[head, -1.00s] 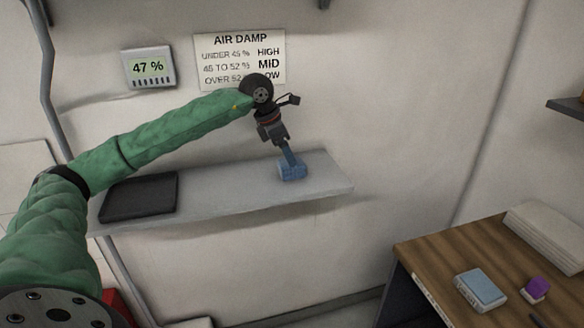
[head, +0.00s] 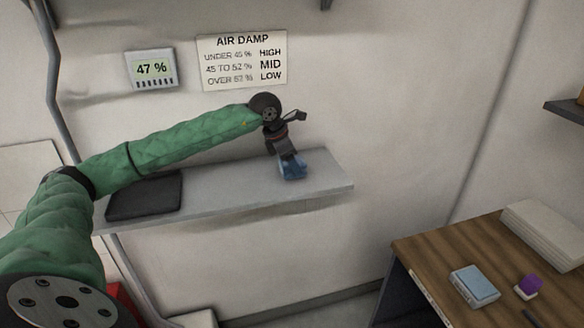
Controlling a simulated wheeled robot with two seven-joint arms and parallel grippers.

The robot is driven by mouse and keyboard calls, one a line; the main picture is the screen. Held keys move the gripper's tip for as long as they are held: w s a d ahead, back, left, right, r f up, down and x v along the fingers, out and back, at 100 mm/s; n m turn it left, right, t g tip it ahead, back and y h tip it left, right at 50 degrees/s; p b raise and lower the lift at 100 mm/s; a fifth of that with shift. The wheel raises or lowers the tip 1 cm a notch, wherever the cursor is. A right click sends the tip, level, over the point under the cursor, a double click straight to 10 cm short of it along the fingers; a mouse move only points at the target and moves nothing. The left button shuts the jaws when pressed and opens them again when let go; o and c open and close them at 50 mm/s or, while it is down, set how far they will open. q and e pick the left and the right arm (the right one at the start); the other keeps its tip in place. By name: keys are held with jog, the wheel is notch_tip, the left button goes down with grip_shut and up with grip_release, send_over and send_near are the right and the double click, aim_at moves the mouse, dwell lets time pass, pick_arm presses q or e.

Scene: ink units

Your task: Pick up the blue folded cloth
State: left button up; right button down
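The blue folded cloth (head: 294,172) lies on the grey wall shelf (head: 235,195), toward its right end. It is small and partly covered by my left gripper (head: 290,162). My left arm reaches in from the left, and the gripper points down with its fingertips at the cloth. The fingers are too small and dark against the cloth to tell whether they are open or closed on it. My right gripper is out of view.
A black flat pad (head: 145,196) lies on the left of the shelf. A wall meter (head: 151,69) reads 47 %, beside an air damp sign (head: 242,63). A wooden desk (head: 430,250) at lower right holds a light blue pad (head: 475,284), a purple-topped item (head: 529,285) and white paper (head: 548,234).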

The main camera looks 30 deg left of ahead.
aim_at(297, 159)
pick_arm(q)
jog(key=c, duration=0.7)
